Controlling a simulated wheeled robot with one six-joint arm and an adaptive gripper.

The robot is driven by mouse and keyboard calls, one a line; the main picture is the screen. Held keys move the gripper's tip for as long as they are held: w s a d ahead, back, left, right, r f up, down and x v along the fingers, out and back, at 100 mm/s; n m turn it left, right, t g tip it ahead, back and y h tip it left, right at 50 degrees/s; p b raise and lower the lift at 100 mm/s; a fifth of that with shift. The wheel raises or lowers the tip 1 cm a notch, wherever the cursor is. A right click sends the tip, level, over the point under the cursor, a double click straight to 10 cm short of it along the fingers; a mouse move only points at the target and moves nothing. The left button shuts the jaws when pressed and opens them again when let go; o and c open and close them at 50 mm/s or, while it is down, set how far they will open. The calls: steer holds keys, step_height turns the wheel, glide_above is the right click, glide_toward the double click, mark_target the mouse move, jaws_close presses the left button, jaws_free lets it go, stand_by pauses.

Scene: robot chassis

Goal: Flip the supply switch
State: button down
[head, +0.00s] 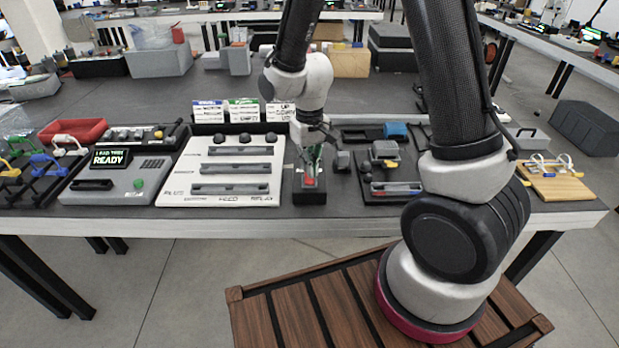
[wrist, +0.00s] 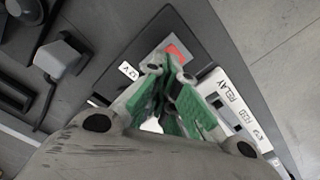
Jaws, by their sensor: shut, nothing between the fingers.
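The supply switch (head: 309,184) is a small dark box with a red part on top, near the front edge of the table in the head view. In the wrist view its red part (wrist: 178,51) shows just beyond my fingertips, beside a white label reading "12 V". My gripper (head: 311,160) points down over the switch, shut and empty. In the wrist view its green-padded fingers (wrist: 168,68) hide much of the switch body. I cannot tell whether the fingertips touch it.
A white panel (head: 178,178) with grey bars and black knobs stands close on the left. A grey box with a READY display (head: 110,158) is farther left. A dark tray with grey and red parts (head: 392,188) is close on the right.

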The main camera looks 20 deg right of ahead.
steer(key=shift+f, duration=0.3)
steer(key=shift+r, duration=3.5)
steer(key=g, duration=0.1)
glide_above(321, 187)
steer(key=s+d+r+m+t, duration=0.1)
steer(key=s+d+r+t, duration=0.1)
steer(key=s+d+r, duration=0.4)
steer(key=s+d+r+m+t, duration=0.1)
steer(key=s+d+r+t, duration=0.2)
steer(key=s+d+r, duration=0.4)
steer(key=v, duration=0.5)
steer(key=shift+r, duration=0.4)
